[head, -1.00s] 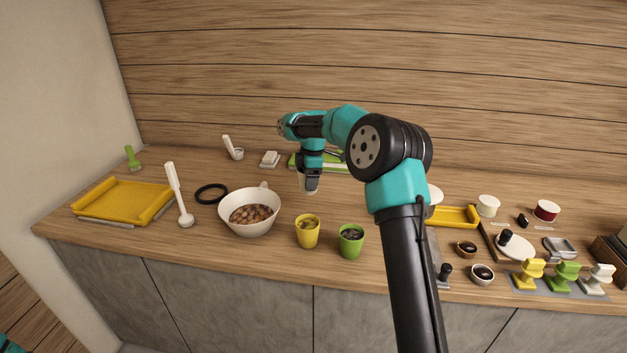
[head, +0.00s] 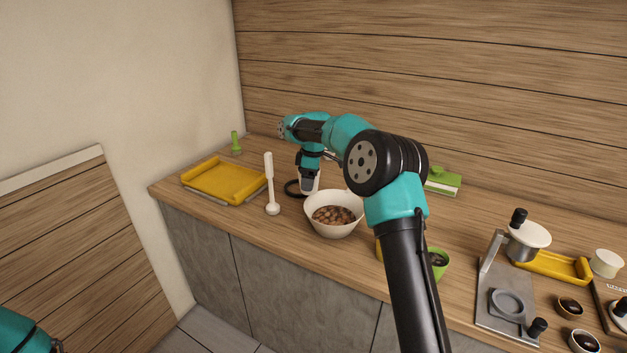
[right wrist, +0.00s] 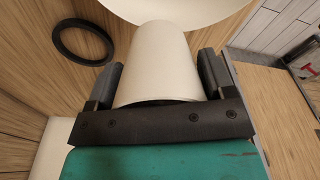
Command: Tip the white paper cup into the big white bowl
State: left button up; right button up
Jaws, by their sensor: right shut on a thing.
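My right gripper (head: 309,162) is shut on the white paper cup (head: 308,184) just behind and left of the big white bowl (head: 334,231). The cup looks roughly upright; its contents are hidden. The bowl stands on the counter with brown round pieces (head: 333,215) in it. In the right wrist view the cup (right wrist: 165,55) sits between both fingers (right wrist: 160,72), with the bowl's rim (right wrist: 185,8) just beyond it. I cannot tell if they touch. A piece of my left arm shows at the lower left; its gripper is out of view.
A white long-handled tool (head: 269,185) stands left of the bowl, near a yellow tray (head: 224,180).

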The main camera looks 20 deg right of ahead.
jog(key=shift+w+a, duration=0.3)
jog(key=shift+a, duration=0.3)
jog(key=shift+f, duration=0.1)
jog(key=shift+f, duration=0.65)
jog(key=shift+s+d+r+t+y, duration=0.25)
jog(key=shift+s+d+t+y, duration=0.5)
jog(key=shift+s+t+y, duration=0.35)
jog(key=shift+w+t, duration=0.15)
jog(key=shift+t, duration=0.25)
jog(key=shift+d, duration=0.15)
jog(key=shift+s+d+t+y, duration=0.3)
jog(key=shift+s+t+y, duration=0.15)
jog(key=shift+t+y, duration=0.55)
